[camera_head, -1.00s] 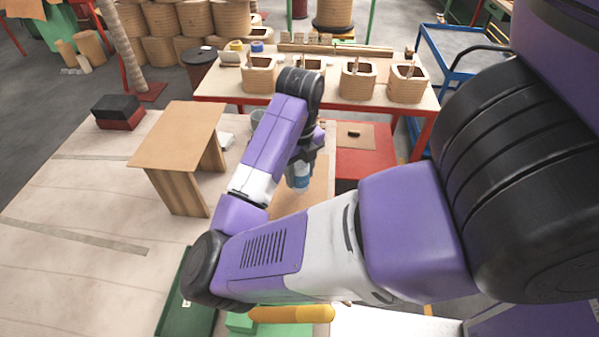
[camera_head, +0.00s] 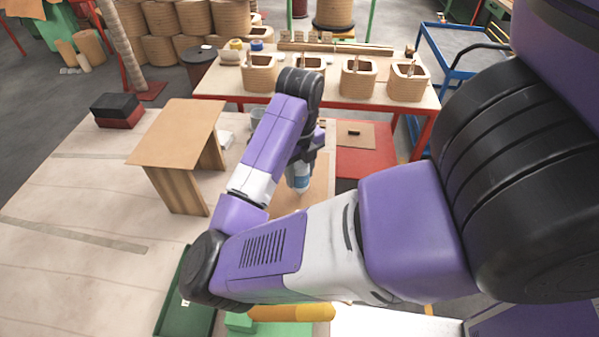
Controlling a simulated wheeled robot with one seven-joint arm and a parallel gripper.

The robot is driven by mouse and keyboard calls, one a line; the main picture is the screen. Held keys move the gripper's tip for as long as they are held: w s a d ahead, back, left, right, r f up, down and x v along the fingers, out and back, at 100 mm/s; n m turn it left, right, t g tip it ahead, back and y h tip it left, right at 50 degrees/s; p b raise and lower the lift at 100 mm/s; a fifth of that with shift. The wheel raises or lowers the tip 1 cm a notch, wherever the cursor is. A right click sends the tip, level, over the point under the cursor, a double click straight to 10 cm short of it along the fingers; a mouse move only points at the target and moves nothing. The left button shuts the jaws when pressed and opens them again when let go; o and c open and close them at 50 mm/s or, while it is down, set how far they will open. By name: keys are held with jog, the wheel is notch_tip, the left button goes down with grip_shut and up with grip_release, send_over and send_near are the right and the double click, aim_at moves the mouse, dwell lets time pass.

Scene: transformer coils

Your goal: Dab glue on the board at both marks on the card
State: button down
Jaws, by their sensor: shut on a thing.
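Much of the board is hidden behind my arm. A brown card (camera_head: 357,135) with a small dark item on it lies on a red surface right of the gripper. No marks can be made out on it.
A small wooden stand (camera_head: 178,140) is left of my arm, with dark and red boxes (camera_head: 117,110) beyond it. A green tray (camera_head: 186,312) is at the front. A red-edged table (camera_head: 330,100) with several coils stands behind.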

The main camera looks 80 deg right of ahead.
aim_at(299, 163)
dwell(0.4)
jog(key=shift+r+p, duration=2)
jog(key=shift+r, duration=0.55)
